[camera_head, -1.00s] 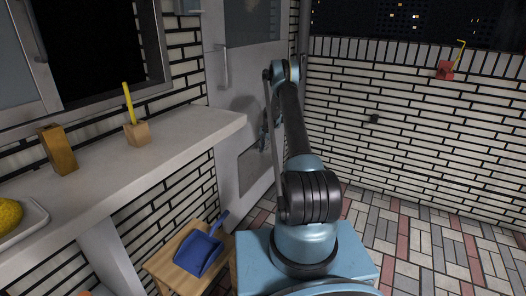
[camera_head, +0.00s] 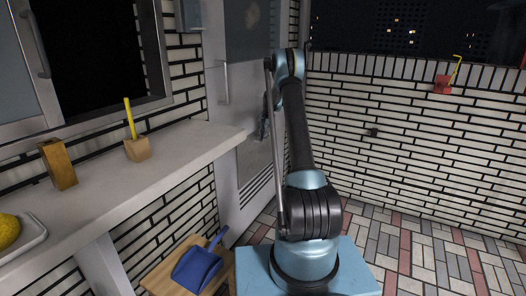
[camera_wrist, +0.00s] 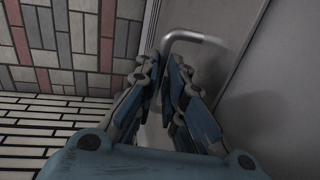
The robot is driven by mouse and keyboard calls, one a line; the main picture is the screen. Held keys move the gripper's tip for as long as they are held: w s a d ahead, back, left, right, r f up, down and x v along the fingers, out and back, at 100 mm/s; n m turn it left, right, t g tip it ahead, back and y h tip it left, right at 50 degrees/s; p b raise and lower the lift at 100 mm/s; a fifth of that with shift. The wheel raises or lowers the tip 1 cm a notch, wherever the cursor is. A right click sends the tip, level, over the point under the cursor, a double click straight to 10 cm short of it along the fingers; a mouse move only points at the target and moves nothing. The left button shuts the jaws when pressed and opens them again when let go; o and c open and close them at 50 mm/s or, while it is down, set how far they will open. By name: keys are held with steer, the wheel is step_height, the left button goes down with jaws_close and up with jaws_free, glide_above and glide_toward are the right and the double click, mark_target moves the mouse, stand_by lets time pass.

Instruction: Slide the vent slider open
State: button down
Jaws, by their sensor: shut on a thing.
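The vent slider (camera_head: 250,152) is a flat grey panel low on the grey door at centre left. Dark vent slats (camera_head: 257,190) show below it. In the wrist view, a bent metal handle (camera_wrist: 196,38) stands out from a grey surface. My gripper (camera_wrist: 168,66) is shut on this handle, with a finger on each side of the bar; the exact contact is partly hidden by the fingers. In the head view, my gripper (camera_head: 264,128) is small and dark in front of the panel, beside my arm.
A white counter (camera_head: 190,140) juts out to the left of the door, holding a wooden block with a yellow stick (camera_head: 137,148). A blue dustpan (camera_head: 197,268) lies on a small wooden stool below. A brick wall (camera_head: 420,150) stands to the right, with open tiled floor before it.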

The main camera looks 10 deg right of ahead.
step_height(320, 180, up, 5)
steer(key=shift+a+r, duration=0.15)
stand_by(0.3)
steer(key=c, duration=1.7)
jaws_free()
steer(key=shift+w, duration=0.1)
steer(key=r, duration=0.3)
steer(key=s+d+r, duration=0.1)
steer(key=r, duration=0.7)
steer(key=shift+s+d+r, duration=0.15)
steer(key=shift+d+r, duration=0.1)
steer(key=shift+d, duration=0.15)
